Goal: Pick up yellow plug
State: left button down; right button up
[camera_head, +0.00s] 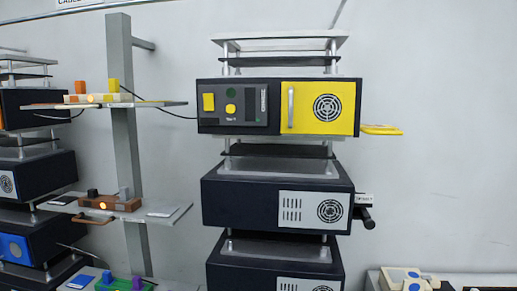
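A small yellow plug (113,86) stands upright in a cream holder (97,99) on the upper shelf at the left. An orange plug (80,87) stands to its left in the same holder. A dark cable runs from near the yellow plug to the black unit on the right. Neither of my grippers shows clearly.
A black unit with a yellow door (302,107) tops the middle rack. A grey post (121,60) rises behind the shelves. A brown holder (105,203) sits on the lower shelf.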

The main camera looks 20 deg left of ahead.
aim_at(114, 85)
jog(key=j+u, duration=0.1)
jog(key=u, duration=1.5)
